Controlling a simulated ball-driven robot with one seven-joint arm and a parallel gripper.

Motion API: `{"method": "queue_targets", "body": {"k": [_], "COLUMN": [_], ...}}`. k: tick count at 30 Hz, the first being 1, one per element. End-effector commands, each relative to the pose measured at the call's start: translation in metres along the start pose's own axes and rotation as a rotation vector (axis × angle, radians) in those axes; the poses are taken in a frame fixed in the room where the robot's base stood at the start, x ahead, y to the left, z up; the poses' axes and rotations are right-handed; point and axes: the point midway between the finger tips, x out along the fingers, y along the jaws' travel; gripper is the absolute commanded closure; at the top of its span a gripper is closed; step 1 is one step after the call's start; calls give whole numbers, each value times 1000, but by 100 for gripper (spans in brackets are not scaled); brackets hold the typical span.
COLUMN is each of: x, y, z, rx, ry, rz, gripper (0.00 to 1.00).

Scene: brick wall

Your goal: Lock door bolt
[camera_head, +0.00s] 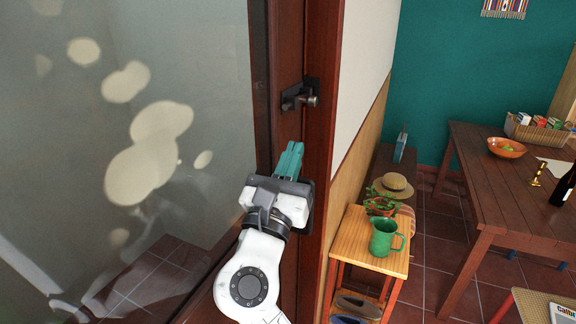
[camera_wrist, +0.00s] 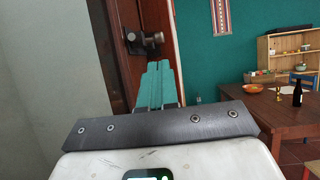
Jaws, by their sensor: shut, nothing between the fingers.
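The door bolt (camera_head: 301,95) is a dark metal bolt with a round knob, mounted on the red-brown door frame near the door's edge. It also shows in the wrist view (camera_wrist: 146,41), just beyond the fingertips. My gripper (camera_head: 291,150) has teal fingers that are shut together with nothing between them. The fingertips are below the bolt in the head view and apart from it. The door (camera_head: 287,60) has a frosted glass panel and stands left of the frame. I cannot tell from these views how far the bolt's bar reaches across the gap.
A small wooden stand (camera_head: 350,237) with a green mug (camera_head: 386,237) and a plant stands right of the frame. A straw hat (camera_head: 394,184) lies behind it. A large table (camera_head: 500,165) stands at the right. The space around the bolt is clear.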

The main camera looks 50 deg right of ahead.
Motion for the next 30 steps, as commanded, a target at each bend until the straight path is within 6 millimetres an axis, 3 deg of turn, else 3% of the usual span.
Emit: {"method": "queue_targets", "body": {"k": [6, 13, 19, 30], "x": [45, 79, 91, 93], "y": [0, -1, 0, 0], "z": [2, 1, 0, 0], "rx": [1, 0, 1, 0], "ry": [-2, -2, 0, 0], "rz": [-3, -2, 0, 0], "gripper": [100, 100, 100, 100]}}
